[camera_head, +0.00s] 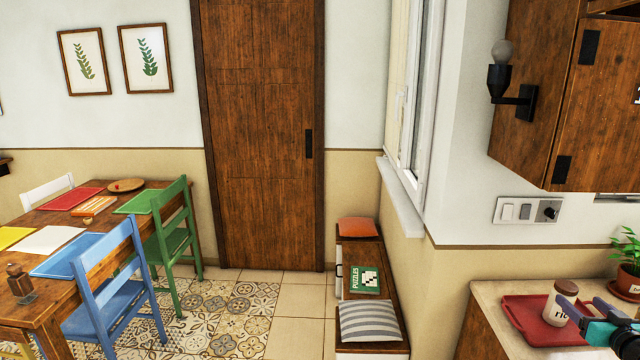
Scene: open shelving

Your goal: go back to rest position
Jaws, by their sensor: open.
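My gripper (586,308) shows at the lower right edge of the view, over the counter, with its teal and dark parts partly cut off by the frame. It is open. A white jar (556,312) with a brown lid and a label starting "ric" stands on a red tray (517,308), just left of my gripper in the picture. The gripper overlaps the jar's right side, and I cannot tell whether they touch.
The counter (484,292) also holds a potted plant (628,284) at the right. A wooden wall cabinet (602,120) and a lamp (500,80) are above. A table (140,204) with chairs stands left. A low bench (386,300) is below the window. Tiled floor is clear before the door (262,130).

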